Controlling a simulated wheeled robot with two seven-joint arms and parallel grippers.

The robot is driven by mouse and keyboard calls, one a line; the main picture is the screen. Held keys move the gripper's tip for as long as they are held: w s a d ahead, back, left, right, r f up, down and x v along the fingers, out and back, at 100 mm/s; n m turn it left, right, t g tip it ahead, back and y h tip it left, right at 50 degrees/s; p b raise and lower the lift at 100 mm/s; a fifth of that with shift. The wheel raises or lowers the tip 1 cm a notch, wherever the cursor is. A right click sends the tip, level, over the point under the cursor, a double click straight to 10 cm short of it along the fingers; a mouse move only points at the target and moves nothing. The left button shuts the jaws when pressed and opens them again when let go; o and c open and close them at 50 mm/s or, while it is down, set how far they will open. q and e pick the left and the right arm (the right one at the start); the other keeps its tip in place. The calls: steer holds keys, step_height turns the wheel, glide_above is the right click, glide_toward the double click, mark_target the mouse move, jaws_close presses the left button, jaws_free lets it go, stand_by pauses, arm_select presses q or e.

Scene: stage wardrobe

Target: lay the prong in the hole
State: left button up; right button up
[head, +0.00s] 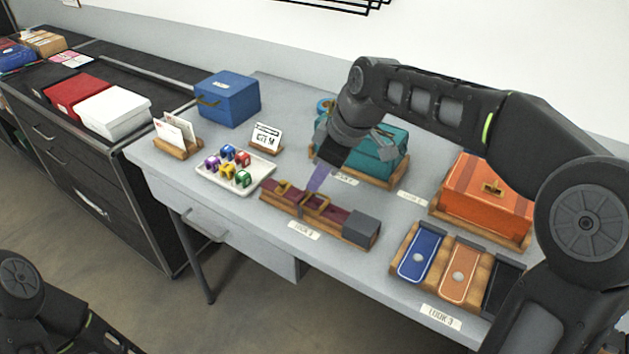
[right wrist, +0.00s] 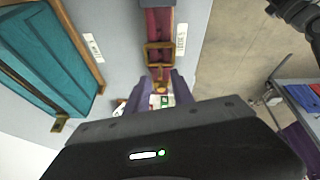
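A maroon belt (head: 335,216) lies along a wooden rest on the table, with a grey block at its right end. A brass buckle (head: 316,204) sits on it; the buckle frame also shows in the right wrist view (right wrist: 159,56). The prong and the hole are too small to make out. My right gripper (head: 317,188) has purple fingers and points down just above the buckle. In the right wrist view its fingers (right wrist: 160,78) stand apart, with the belt seen between them, so it is open. My left gripper is out of view; only part of my left arm shows.
Blue and tan straps (head: 421,252) lie on a wooden board at front right. A blue box (head: 230,98) stands at back left.

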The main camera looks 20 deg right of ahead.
steer(key=shift+x, duration=1.7)
steer(key=shift+c, duration=0.3)
jaws_close()
